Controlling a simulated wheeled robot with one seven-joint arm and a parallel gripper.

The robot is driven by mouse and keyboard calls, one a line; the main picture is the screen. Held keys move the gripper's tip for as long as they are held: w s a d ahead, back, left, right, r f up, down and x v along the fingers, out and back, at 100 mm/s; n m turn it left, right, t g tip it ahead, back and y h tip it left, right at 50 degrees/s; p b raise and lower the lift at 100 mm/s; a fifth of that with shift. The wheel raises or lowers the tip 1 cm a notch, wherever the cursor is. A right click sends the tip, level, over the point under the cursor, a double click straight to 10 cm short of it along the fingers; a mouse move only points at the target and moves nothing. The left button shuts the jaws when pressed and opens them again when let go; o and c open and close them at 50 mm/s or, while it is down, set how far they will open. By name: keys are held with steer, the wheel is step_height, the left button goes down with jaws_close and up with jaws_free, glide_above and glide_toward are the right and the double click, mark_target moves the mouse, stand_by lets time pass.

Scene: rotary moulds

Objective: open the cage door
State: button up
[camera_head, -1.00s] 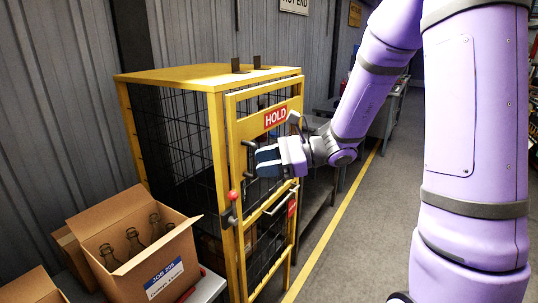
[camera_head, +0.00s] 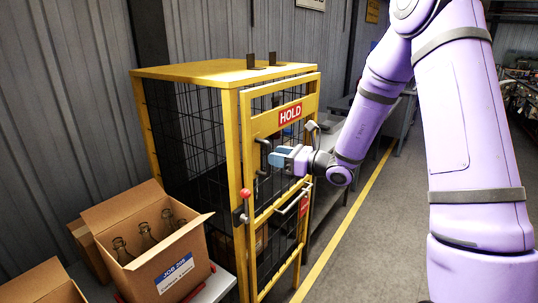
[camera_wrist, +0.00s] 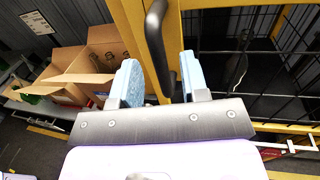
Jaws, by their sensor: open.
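The cage (camera_head: 190,73) has a yellow frame and black mesh. Its yellow front door (camera_head: 262,124) bears a red HOLD sign (camera_head: 290,114) and looks closed against the frame. A dark bar handle (camera_head: 263,157) stands upright on the door's left side. A latch with a red knob (camera_head: 245,193) sits lower on the left. My gripper (camera_head: 281,154) is open at the handle. In the wrist view, the dark handle (camera_wrist: 156,42) shows between the two blue fingers of my gripper (camera_wrist: 158,68), with gaps on both sides. Whether its lower end touches a finger is unclear.
An open carton with bottles (camera_head: 165,270) stands on a bench at the lower left. A pale horizontal bar (camera_head: 292,199) crosses the door below the handle. Grey tables (camera_head: 400,122) stand behind the cage. The floor right of the yellow line (camera_head: 340,233) is clear.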

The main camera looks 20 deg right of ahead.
mark_target(269, 171)
steer(key=shift+x, duration=1.65)
steer(key=shift+a, duration=0.1)
jaws_close()
